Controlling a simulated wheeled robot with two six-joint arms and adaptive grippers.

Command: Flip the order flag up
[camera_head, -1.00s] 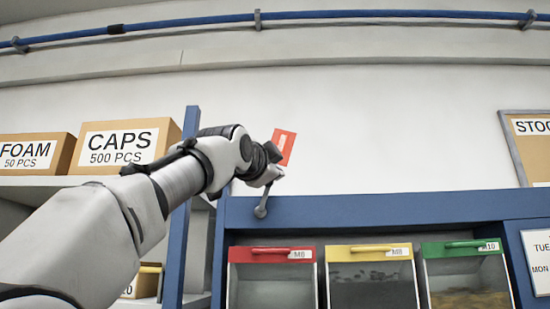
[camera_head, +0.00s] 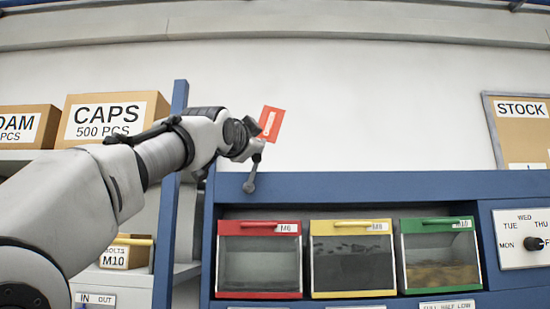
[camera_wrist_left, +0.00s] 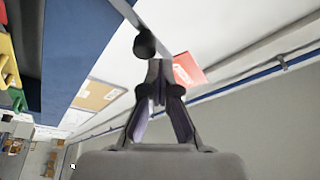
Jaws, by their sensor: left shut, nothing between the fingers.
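The red order flag (camera_head: 271,123), a small plate with a white mark, stands tilted above the blue cabinet top, against the white wall. A thin grey rod with a dark ball (camera_head: 249,187) hangs below my gripper, over the cabinet's front edge. My left gripper (camera_head: 254,149) is just below and left of the flag and partly covers where rod and flag meet. In the left wrist view my left gripper (camera_wrist_left: 160,72) is shut and empty, with the ball (camera_wrist_left: 145,45) at its tips and the red flag (camera_wrist_left: 187,70) just right. I cannot tell whether they touch. My right gripper is not in view.
The blue cabinet (camera_head: 380,186) holds a red bin (camera_head: 259,257), a yellow bin (camera_head: 352,258) and a green bin (camera_head: 440,256). A dial panel (camera_head: 522,238) is at right. Shelf boxes (camera_head: 112,118) stand at left. The wall above the cabinet is clear.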

